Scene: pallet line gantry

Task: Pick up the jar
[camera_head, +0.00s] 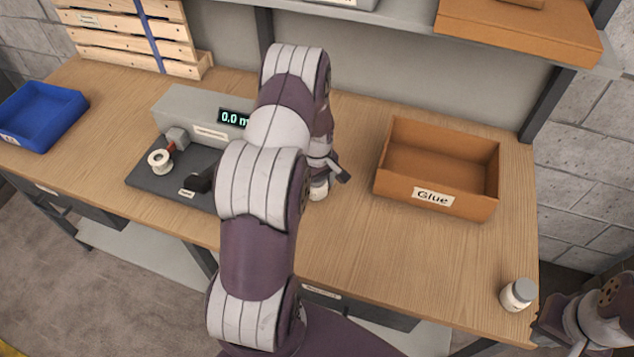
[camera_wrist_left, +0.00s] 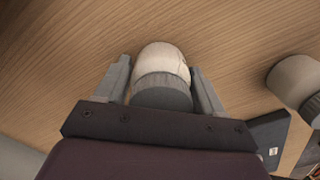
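A white jar with a grey lid (camera_wrist_left: 163,72) lies between the two fingers of my left gripper (camera_wrist_left: 162,78) in the left wrist view. The fingers are apart on either side of it, and I see no clear grip. In the head view this jar (camera_head: 318,191) shows just below my left gripper (camera_head: 330,176), partly hidden by it. A second, similar jar (camera_wrist_left: 297,80) is at the right edge of the wrist view; my arm seems to hide it in the head view. Another white jar with a grey lid (camera_head: 516,295) stands at the table's front right corner.
An orange-brown box labelled "Glue" (camera_head: 436,196) stands right of my left gripper. A grey scale-like device with a lit display (camera_head: 185,106) is behind and left of my arm. A blue bin (camera_head: 42,118) sits far left. The wooden table (camera_head: 390,255) is clear in front of the box.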

